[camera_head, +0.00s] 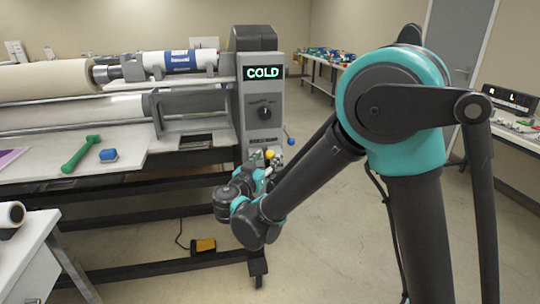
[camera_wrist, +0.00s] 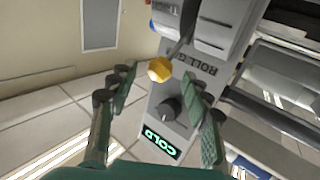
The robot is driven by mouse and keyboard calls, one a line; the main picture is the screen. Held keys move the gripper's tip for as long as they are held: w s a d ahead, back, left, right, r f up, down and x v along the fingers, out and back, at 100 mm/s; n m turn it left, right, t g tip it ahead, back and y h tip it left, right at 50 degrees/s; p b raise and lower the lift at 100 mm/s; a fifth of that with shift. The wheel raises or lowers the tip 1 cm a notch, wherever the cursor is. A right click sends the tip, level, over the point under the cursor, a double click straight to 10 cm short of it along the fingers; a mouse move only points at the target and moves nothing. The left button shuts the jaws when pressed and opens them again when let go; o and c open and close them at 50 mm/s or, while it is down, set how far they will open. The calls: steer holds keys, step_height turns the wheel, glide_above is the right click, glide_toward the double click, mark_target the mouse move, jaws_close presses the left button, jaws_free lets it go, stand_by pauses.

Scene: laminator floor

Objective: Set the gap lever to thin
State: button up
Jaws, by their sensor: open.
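The gap lever ends in a yellow ball knob (camera_head: 269,154), low on the front of the grey control cabinet (camera_head: 262,90). In the wrist view the yellow knob (camera_wrist: 160,69) sits on a thin stem beside an upside-down label that starts "ROLL G". My gripper (camera_wrist: 158,82) is open, with one finger on each side of the knob in the picture. I cannot tell whether either finger touches it. In the head view my wrist partly hides the gripper and the lever.
A lit COLD display (camera_head: 263,73) and a dark dial (camera_head: 264,113) are on the cabinet. A blue-tipped lever (camera_head: 290,140) sticks out at its right. A green tool (camera_head: 80,154) and blue block (camera_head: 108,155) lie on the laminator table. A yellow pedal (camera_head: 203,245) is on the floor.

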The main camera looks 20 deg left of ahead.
steer(key=shift+w+d, duration=0.15)
steer(key=shift+w, duration=1.6)
steer(key=shift+c, duration=0.6)
jaws_close()
